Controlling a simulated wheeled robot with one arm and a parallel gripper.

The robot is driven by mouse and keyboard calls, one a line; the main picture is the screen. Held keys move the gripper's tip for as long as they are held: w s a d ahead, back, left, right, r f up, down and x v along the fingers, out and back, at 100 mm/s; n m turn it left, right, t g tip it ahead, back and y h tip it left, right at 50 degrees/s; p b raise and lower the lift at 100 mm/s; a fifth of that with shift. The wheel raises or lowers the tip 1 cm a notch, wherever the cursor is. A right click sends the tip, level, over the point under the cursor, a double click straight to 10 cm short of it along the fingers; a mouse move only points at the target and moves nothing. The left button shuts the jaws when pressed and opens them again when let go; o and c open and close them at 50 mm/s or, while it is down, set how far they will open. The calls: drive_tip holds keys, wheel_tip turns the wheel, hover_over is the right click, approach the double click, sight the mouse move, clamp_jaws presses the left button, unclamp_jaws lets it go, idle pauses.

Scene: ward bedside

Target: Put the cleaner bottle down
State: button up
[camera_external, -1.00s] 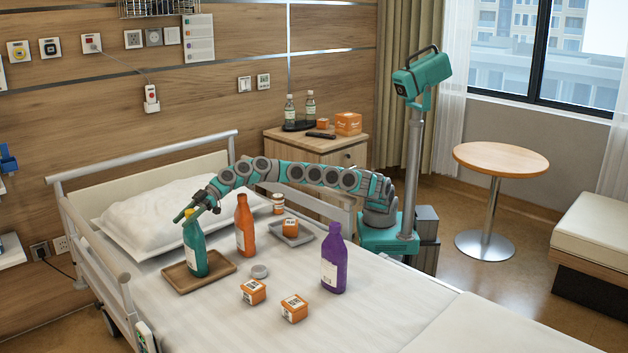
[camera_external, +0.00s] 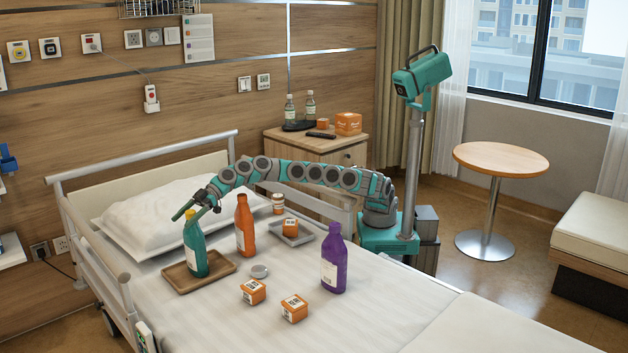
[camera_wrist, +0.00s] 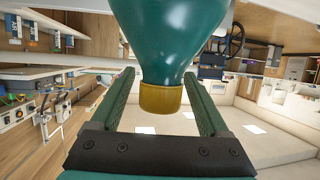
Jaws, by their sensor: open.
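The teal bottle with a yellow cap (camera_external: 197,258), which I take for the cleaner bottle, stands upright on the brown tray (camera_external: 222,275) at the left of the bed. My gripper (camera_external: 197,213) is at the bottle's top, with its fingers apart. In the wrist view the open fingers of my gripper (camera_wrist: 160,80) lie on either side of the bottle's yellow cap (camera_wrist: 160,98) and teal shoulder (camera_wrist: 172,45), with gaps visible beside the cap. The bottle's base is hidden in the wrist view.
An orange bottle (camera_external: 245,230) stands just right of the tray. A grey tray (camera_external: 303,239) holding an orange box, a small round grey lid (camera_external: 259,271), two orange boxes (camera_external: 253,291) and a purple bottle (camera_external: 334,262) are farther right. A pillow (camera_external: 150,215) lies behind.

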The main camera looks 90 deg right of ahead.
drive_tip(key=b+v, duration=0.2)
drive_tip(key=v, duration=0.9)
drive_tip(key=shift+s+d, duration=0.2)
drive_tip(key=shift+d, duration=0.05)
